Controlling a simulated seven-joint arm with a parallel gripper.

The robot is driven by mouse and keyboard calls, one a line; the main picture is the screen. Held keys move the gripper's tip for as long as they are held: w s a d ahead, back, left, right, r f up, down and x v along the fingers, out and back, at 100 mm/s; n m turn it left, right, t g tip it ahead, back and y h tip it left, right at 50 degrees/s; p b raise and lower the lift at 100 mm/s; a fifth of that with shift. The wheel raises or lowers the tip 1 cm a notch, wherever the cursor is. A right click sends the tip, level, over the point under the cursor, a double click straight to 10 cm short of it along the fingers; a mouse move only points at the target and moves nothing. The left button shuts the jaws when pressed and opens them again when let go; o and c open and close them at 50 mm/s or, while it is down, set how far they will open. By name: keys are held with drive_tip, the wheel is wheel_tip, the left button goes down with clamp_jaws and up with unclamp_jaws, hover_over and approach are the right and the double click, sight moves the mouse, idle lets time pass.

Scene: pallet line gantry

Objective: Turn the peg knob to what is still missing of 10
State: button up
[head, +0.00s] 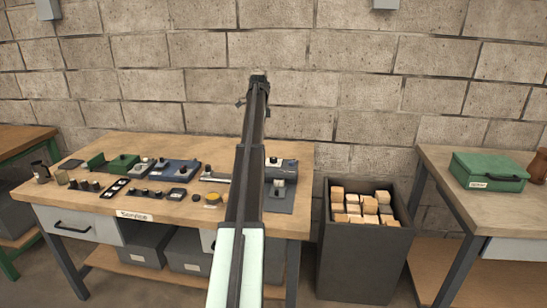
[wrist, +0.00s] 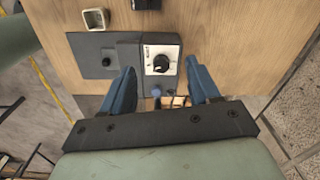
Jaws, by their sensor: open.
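In the wrist view, a round black knob (wrist: 161,63) sits on a white plate with small lettering that I cannot read for certain. A pale mark shows on the knob; its exact setting is too small to read. My gripper (wrist: 161,71) is open, its two blue fingers apart on either side of the knob's housing. Nothing is held between them. A dark plate (wrist: 88,48) with one upright black peg (wrist: 106,61) lies left of the housing. In the head view, a dark panel with a white-faced control (head: 279,183) shows just right of my arm, which hides part of the bench.
A dark bin (head: 365,255) of wooden blocks stands to the right. A green case (head: 489,171) lies on another bench.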

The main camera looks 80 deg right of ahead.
drive_tip(key=r, duration=0.2)
hover_over(273, 157)
drive_tip(key=shift+m, duration=0.3)
wheel_tip(273, 157, down, 14)
drive_tip(key=shift+s+a+f, duration=0.1)
drive_tip(key=shift+s+a, duration=0.05)
drive_tip(key=c, duration=1)
